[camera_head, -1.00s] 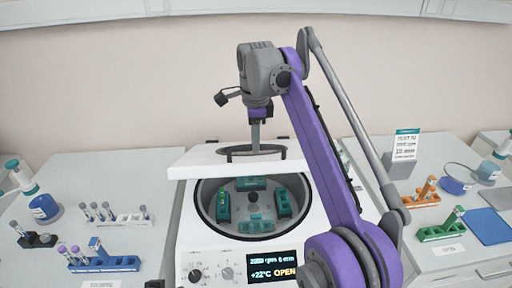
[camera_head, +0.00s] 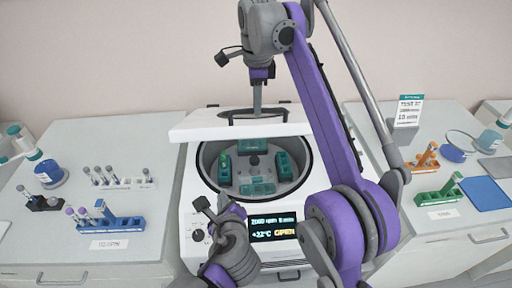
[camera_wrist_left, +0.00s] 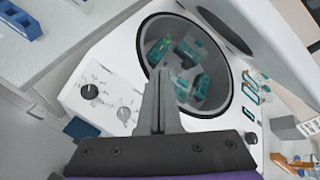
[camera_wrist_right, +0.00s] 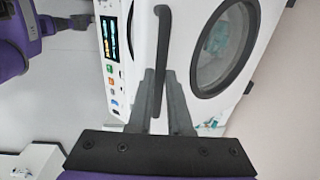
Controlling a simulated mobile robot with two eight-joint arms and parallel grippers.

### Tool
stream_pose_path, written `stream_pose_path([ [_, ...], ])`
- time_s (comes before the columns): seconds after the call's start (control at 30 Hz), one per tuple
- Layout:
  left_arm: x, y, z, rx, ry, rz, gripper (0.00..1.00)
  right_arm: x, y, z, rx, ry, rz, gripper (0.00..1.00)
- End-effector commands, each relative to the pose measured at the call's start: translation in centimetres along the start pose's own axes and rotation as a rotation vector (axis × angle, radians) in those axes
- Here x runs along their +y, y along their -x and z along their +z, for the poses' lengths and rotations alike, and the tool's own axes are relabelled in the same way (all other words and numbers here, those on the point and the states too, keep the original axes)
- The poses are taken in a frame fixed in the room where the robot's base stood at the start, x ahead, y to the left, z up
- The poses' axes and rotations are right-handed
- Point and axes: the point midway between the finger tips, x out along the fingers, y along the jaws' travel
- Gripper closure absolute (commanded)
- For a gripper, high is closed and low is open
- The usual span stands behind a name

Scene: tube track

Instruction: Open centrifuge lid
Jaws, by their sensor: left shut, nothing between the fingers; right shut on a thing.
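The white centrifuge (camera_head: 190,195) stands in the middle of the head view. The bowl (camera_head: 204,165) shows a rotor with several teal buckets. My right gripper (camera_head: 257,108) is shut on the dark lid handle (camera_head: 240,116). The right wrist view shows the handle (camera_wrist_right: 163,40) between its fingers (camera_wrist_right: 158,85) and the lid's round window (camera_wrist_right: 222,48).
A blue tube rack (camera_head: 118,226) and a white rack (camera_head: 130,184) are on the left bench. Orange (camera_head: 424,164) and green (camera_head: 432,198) racks and a blue mat (camera_head: 484,192) are on the right bench. My right arm crosses above the centrifuge's right side.

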Motion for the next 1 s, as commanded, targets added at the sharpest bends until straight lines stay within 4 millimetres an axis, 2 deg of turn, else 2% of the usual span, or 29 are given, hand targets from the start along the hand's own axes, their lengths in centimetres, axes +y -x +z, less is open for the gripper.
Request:
stream_pose_path([
  [0.03,-2.1,0.6,-0.8,-0.022,-0.144,-0.056,1.00,-0.5,-0.4,0.0,0.000,-0.001,-0.012,1.00],
  [0.1,-4.4,1.5,-1.5,-0.069,-0.328,-0.118,1.00,-0.5,-0.4,0.0,0.000,-0.001,-0.012,1.00],
  [0.2,-7.0,2.7,-2.3,-0.132,-0.524,-0.183,1.00,-0.5,-0.4,0.0,0.000,-0.001,-0.012,1.00],
  [0.33,-8.8,3.6,-2.8,-0.186,-0.664,-0.226,1.00,-0.5,-0.4,-0.1,0.000,-0.001,-0.012,1.00],
  [0.43,-9.4,3.5,-2.9,-0.203,-0.703,-0.236,1.00,-0.5,-0.4,-0.1,0.000,-0.001,-0.012,1.00],
  [0.57,-9.8,1.9,-2.7,-0.206,-0.706,-0.233,1.00,-0.5,-0.4,-0.1,0.000,-0.001,-0.012,1.00],
  [0.93,-12.0,-5.5,-1.8,-0.205,-0.703,-0.232,1.00,-0.5,-0.4,-0.1,0.000,-0.001,-0.012,1.00],
  [0.97,-12.1,-6.1,-1.8,-0.205,-0.703,-0.233,1.00,-0.5,-0.4,-0.1,0.000,-0.001,-0.012,1.00],
  [1.0,-12.7,-5.7,-1.1,-0.205,-0.704,-0.235,1.00,-0.5,-0.4,-0.1,0.000,-0.001,-0.012,1.00],
])
